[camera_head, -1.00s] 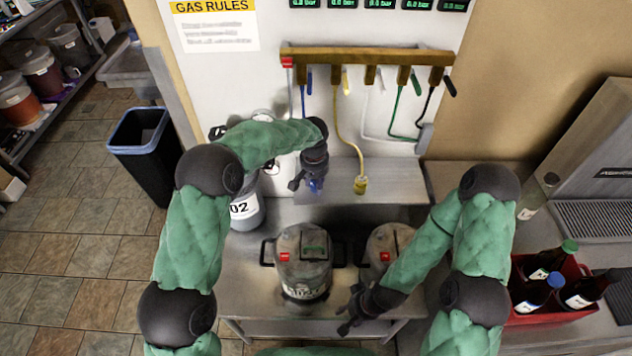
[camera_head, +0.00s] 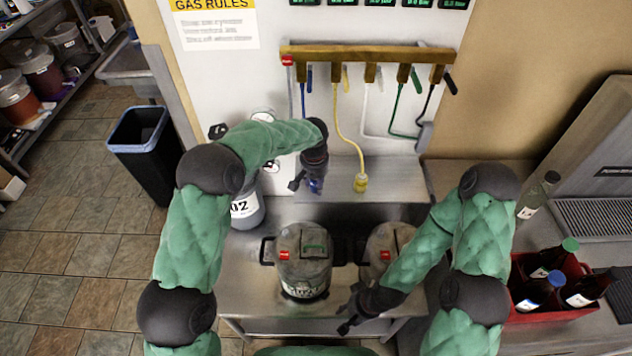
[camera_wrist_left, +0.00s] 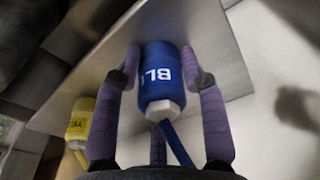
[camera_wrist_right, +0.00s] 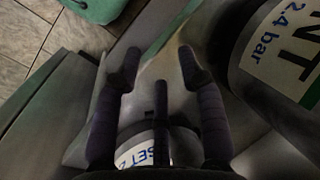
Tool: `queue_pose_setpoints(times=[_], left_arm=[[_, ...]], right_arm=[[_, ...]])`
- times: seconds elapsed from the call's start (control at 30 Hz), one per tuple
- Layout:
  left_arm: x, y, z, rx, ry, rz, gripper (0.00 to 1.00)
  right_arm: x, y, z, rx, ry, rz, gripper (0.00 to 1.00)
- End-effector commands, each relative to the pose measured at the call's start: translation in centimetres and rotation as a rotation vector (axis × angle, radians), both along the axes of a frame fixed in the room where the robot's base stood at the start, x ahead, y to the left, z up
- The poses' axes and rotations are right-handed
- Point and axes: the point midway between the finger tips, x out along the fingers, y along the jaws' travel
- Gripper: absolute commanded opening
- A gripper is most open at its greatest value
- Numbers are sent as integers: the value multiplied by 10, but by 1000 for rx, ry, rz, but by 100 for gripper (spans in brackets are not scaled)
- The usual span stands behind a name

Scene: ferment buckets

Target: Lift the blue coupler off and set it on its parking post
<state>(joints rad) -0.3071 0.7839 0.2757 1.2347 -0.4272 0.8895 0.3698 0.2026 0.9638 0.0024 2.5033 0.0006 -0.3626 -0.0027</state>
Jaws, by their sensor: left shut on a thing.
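The blue coupler (camera_wrist_left: 163,75) is between the fingers of my left gripper (camera_wrist_left: 165,75), which is shut on it. A blue hose runs from its pale nut in the left wrist view. In the head view my left gripper (camera_head: 304,184) points down near the left end of the steel shelf (camera_head: 395,180), with the blue coupler (camera_head: 316,186) at its tip. I cannot tell whether the coupler touches the shelf; its parking post is not discernible. My right gripper (camera_head: 346,327) is open and empty, low in front of the buckets; its fingers are apart in the right wrist view (camera_wrist_right: 158,70).
A yellow coupler (camera_head: 360,183) stands on the shelf to the right, its hose hanging from the brass manifold (camera_head: 370,56). Two lidded grey buckets (camera_head: 303,245) (camera_head: 385,245) stand on the steel bench below. A red bottle crate (camera_head: 545,315) is at the right.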

Motion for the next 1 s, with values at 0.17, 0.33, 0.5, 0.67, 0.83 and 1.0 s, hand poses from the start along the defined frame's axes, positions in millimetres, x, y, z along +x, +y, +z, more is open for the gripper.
queue_pose_setpoints(times=[0.17, 0.33, 0.5, 0.67, 0.83, 1.0], left_arm=[[0, 0, -1, 0, -1, 0, 0], [0, 0, -1, 0, -1, 0, 0], [0, 0, -1, 0, -1, 0, 69], [0, 0, -1, 0, -1, 0, 69], [0, 0, -1, 0, 0, 0, 93], [0, 0, -1, 0, 0, 0, 100]], right_arm=[[0, 0, 0, 0, 0, 0, 40], [0, 0, 0, 0, 0, 0, 40], [0, 0, 0, 0, 0, 0, 40], [0, 0, 0, 0, 0, 0, 40], [0, 0, 0, 0, 0, 0, 40], [0, 0, 0, 0, 0, 0, 40]])
